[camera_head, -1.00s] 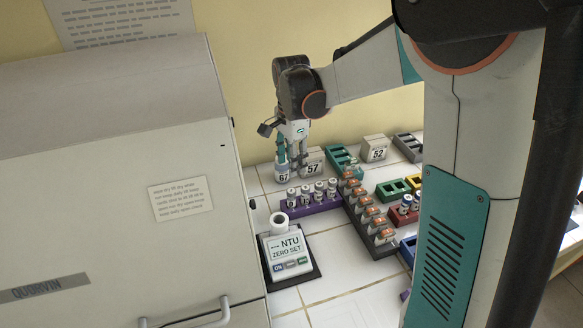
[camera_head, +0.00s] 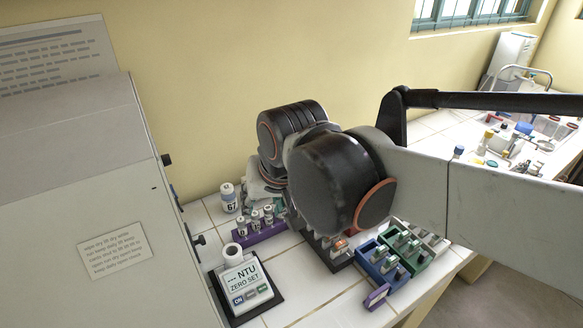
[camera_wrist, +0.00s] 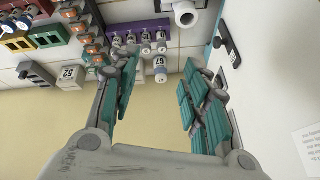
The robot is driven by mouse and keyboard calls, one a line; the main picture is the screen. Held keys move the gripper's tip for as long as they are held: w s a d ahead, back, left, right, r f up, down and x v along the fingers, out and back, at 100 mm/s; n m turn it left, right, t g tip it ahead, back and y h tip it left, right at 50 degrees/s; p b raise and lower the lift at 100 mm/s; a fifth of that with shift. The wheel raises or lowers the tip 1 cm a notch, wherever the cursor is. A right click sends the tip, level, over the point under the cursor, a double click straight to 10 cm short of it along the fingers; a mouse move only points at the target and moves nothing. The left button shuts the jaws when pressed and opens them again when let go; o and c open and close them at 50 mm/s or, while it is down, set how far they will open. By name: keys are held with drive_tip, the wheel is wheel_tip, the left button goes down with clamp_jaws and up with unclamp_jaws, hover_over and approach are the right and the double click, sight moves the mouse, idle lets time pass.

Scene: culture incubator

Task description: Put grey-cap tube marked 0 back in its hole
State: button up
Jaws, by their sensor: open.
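Several small grey-capped tubes (camera_head: 255,220) with white labels stand in the purple rack (camera_head: 262,234). They also show in the wrist view (camera_wrist: 145,40), in the purple rack (camera_wrist: 140,24). Their numbers are too small to read surely, so I cannot tell which is marked 0. A white jar marked 67 (camera_head: 229,198) stands left of and behind the rack. In the wrist view my gripper (camera_wrist: 160,68) is open and empty; the jar (camera_wrist: 160,72) shows beyond the gap between its teal fingers.
The NTU meter (camera_head: 240,284) stands on a dark base in front of the purple rack. The large grey incubator (camera_head: 85,200) fills the left. A blue rack (camera_head: 378,264) and green rack (camera_head: 406,244) stand at the right. Orange-topped vials (camera_wrist: 90,40) stand beside the purple rack.

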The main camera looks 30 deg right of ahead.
drive_tip(key=s+n+t, duration=0.1)
drive_tip(key=s+n, duration=0.1)
drive_tip(key=s+f+n, duration=0.1)
drive_tip(key=s, duration=0.2)
drive_tip(key=shift+f+n+t, duration=0.15)
drive_tip(key=shift+n+t, duration=0.25)
drive_tip(key=shift+f, duration=0.1)
wheel_tip(320, 180, down, 3)
drive_tip(key=b, duration=0.3)
idle(0.9)
